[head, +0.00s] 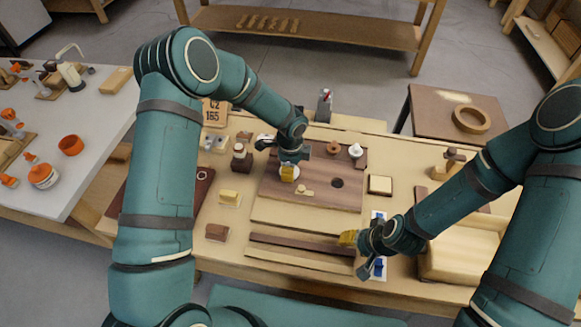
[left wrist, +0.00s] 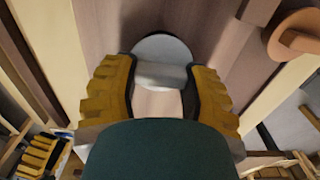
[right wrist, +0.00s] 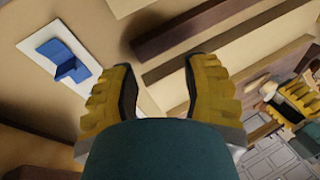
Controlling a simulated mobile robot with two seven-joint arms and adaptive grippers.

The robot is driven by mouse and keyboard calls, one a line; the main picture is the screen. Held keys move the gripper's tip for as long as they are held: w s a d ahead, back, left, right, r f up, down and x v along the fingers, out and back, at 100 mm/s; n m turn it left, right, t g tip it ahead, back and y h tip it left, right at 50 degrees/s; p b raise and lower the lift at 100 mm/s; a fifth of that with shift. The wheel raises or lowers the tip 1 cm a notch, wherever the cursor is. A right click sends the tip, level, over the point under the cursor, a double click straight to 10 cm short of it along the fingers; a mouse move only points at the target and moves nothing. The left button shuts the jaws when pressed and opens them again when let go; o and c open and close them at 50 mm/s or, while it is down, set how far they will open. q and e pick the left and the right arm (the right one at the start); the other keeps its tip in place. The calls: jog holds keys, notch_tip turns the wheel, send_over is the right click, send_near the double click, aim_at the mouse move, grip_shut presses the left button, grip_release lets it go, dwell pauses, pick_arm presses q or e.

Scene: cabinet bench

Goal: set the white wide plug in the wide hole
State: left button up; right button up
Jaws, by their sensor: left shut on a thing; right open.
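The white wide plug (left wrist: 163,48) shows in the left wrist view as a pale disc with a grip block, between the fingers of my left gripper (left wrist: 160,95). My left gripper (head: 288,172) is shut on it over the left part of the brown board (head: 265,190); a white edge of the plug (head: 290,179) shows in the head view. I cannot tell whether the plug touches the board or a hole lies under it. A dark round hole (head: 337,183) is open in the board, to the right. My right gripper (head: 354,252) is open and empty near the bench front.
A brown plug (head: 333,147) and a white knobbed plug (head: 356,150) stand at the board's back. A small cream piece (head: 304,191) lies on the board. A white plate with a blue part (right wrist: 65,60) is near my right gripper.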

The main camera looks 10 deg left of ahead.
pick_arm(q)
jog(key=shift+f+b, duration=0.35)
jog(key=shift+f, duration=0.1)
pick_arm(e)
jog(key=shift+f, duration=0.4)
pick_arm(q)
jog(key=o, duration=1.3)
jog(key=shift+c, duration=0.2)
jog(key=shift+r+p, duration=2.3)
jog(key=shift+r, duration=1.5)
pick_arm(e)
jog(key=shift+r, duration=2.3)
pick_arm(q)
jog(key=shift+f, duration=0.1)
pick_arm(e)
jog(key=shift+r, duration=0.1)
